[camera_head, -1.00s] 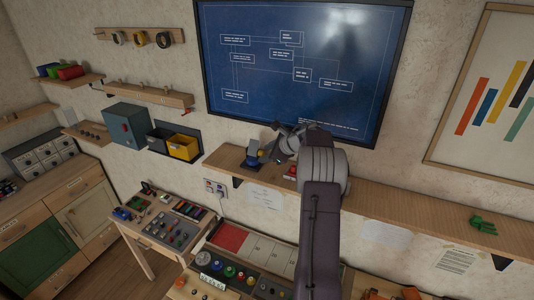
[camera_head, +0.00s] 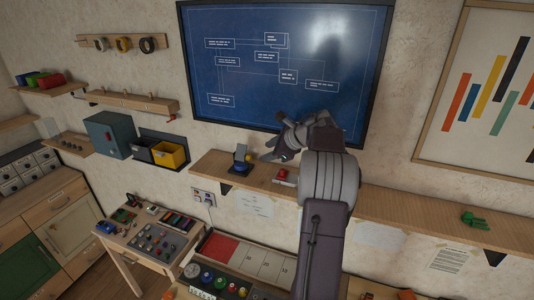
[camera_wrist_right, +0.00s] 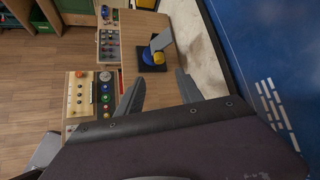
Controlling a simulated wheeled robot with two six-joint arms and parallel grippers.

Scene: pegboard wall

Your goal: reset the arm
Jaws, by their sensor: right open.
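My right arm rises from the bottom of the head view, and its gripper (camera_head: 272,157) is above the wooden wall shelf (camera_head: 385,200), in front of the blue screen. In the right wrist view the two fingers of my right gripper (camera_wrist_right: 158,90) stand apart with nothing between them. A small device with a blue and yellow ball on a dark base (camera_head: 240,160) stands on the shelf, left of the gripper and apart from it. It also shows beyond the fingertips in the right wrist view (camera_wrist_right: 152,56). My left gripper is not in view.
A red object (camera_head: 284,176) sits on the shelf under the gripper, and a green object (camera_head: 474,218) lies farther right. The blue screen (camera_head: 240,80) is close behind the arm. Below are a control panel (camera_head: 215,278) and a small table (camera_head: 117,247). Yellow bin (camera_head: 170,155) hangs left.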

